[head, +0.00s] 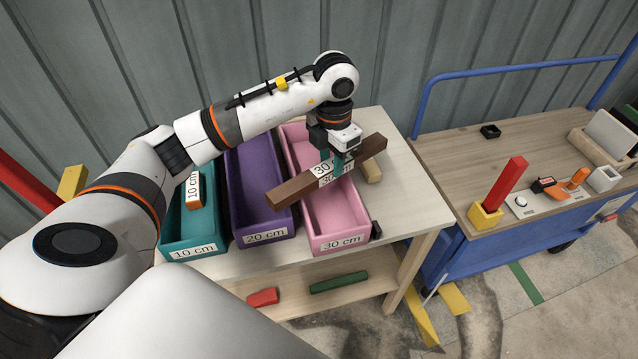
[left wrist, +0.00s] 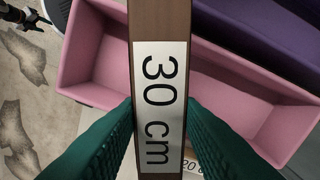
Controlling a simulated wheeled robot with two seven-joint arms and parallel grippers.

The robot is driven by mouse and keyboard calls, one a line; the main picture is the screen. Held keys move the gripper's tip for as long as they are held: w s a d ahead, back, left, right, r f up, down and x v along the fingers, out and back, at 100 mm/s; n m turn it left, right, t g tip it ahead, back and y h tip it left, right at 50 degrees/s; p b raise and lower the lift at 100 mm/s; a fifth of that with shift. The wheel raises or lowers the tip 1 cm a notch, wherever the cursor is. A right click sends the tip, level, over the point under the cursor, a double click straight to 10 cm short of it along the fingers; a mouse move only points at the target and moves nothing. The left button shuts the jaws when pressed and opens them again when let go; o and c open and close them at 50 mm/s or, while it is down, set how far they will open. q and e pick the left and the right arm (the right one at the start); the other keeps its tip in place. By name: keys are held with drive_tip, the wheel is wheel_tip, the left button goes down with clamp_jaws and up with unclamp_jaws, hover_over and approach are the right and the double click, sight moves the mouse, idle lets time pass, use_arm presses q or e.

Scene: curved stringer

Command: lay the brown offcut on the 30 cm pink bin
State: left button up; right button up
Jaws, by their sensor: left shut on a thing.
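The brown offcut (head: 295,187) is a long square bar with a white "30 cm" label; it also fills the middle of the left wrist view (left wrist: 160,25). My left gripper (head: 337,163) is shut on it near its middle, with green fingers either side of the label (left wrist: 160,120). The offcut lies crosswise over the 30 cm pink bin (head: 341,241), its near left end over the purple bin's edge and its far end past the pink bin's right side. I cannot tell whether it touches the rims. The pink bin's visible floor (left wrist: 100,65) looks empty.
The purple 20 cm bin (head: 264,237) and teal 10 cm bin (head: 193,247) stand to the left; the teal holds a labelled orange-brown piece (head: 195,190). A tan piece (head: 371,170) and a small black block (head: 376,229) lie right of the pink bin. A blue trolley (head: 450,215) stands further right.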

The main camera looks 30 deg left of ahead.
use_arm(q)
drive_tip(key=w+a+n, duration=0.3)
drive_tip(key=a+n, duration=0.2)
drive_tip(key=n, duration=0.8)
drive_tip(key=shift+n, duration=0.4)
drive_tip(key=f, duration=0.3)
drive_tip(key=f+p, duration=0.1)
drive_tip(key=f, duration=0.5)
drive_tip(key=shift+s+d+f, duration=0.1)
drive_tip(key=shift+s+f, duration=0.15)
drive_tip(key=shift+f, duration=0.25)
drive_tip(key=shift+f, duration=0.1)
drive_tip(key=o, duration=1.1)
